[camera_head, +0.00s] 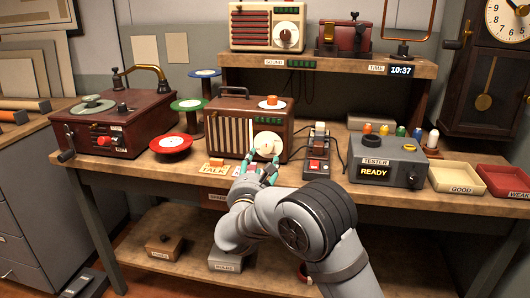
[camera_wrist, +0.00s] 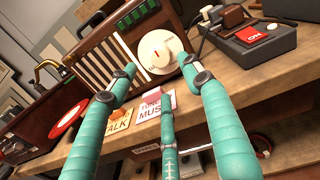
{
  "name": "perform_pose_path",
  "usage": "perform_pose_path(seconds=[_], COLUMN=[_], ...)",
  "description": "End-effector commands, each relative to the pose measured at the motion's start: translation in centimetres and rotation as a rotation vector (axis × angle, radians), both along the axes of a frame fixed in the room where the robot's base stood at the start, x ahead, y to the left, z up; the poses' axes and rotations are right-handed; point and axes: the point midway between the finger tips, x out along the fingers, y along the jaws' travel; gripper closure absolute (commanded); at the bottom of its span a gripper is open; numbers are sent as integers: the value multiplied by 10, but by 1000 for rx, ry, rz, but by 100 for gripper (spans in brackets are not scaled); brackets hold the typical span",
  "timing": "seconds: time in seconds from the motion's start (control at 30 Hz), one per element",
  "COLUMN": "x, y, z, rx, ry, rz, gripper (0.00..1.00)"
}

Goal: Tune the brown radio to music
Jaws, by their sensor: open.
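The brown radio (camera_head: 226,128) stands on the workbench, with a slatted grille at left and a round cream dial (camera_head: 266,147) at right. The dial (camera_wrist: 154,50) has a red mark near its middle in the wrist view. My gripper (camera_head: 260,172) is open in front of the radio, just below the dial. In the wrist view its teal fingers (camera_wrist: 158,68) reach up on the left and right of the dial's lower part; I cannot tell whether they touch it. A TALK card (camera_wrist: 118,121) and a MUSIC card (camera_wrist: 156,104), partly behind a finger, lie before the radio.
A switch box with a red ON button (camera_head: 315,166) stands right of the radio, then the grey tester (camera_head: 385,160) and trays. A red disc stand (camera_head: 171,143) and a brown turntable box (camera_head: 105,125) are at left. A shelf (camera_head: 330,64) rises behind.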

Motion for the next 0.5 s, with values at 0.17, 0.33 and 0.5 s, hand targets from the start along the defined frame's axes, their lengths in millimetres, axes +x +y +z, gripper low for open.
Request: perform_pose_path(seconds=[0.17, 0.33, 0.5], x=[35, 62, 76], y=[-4, -5, -6], z=[1, 0, 0], rx=[2, 2, 2], ry=[0, 1, 1], rz=[-4, -1, 0], gripper=[50, 50, 50])
